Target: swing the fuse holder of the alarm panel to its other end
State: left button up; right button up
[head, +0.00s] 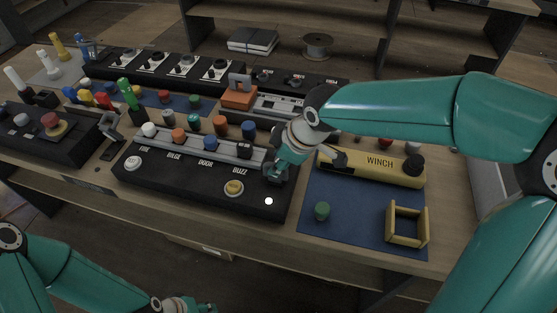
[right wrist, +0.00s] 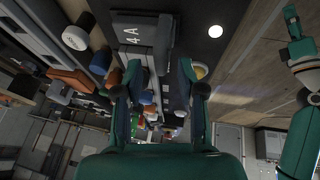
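The alarm panel (head: 205,190) is a long black box with labels such as DOOR and BUZZ, a row of coloured caps and a yellow knob (head: 234,188). My right gripper (head: 277,172) is low over its right end and hides that part in the head view. In the right wrist view, a dark block marked "4 A" (right wrist: 139,42), which looks like the fuse holder, lies ahead between my right fingertips (right wrist: 160,72). The fingers are apart; I cannot tell if either touches it. My left gripper (head: 190,304) is at the bottom edge, partly cut off, away from the panel.
To the right, a yellow WINCH box (head: 372,168), a green cap (head: 322,211) and a yellow frame (head: 407,226) are on a blue mat (head: 352,226). An orange block (head: 239,97) stands behind the panel. A black box with a red button (head: 49,120) is at left.

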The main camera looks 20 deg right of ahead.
jog(key=shift+w+a+f, duration=0.1)
jog(key=shift+w+f, duration=0.05)
jog(key=shift+f, duration=0.25)
grip_shut()
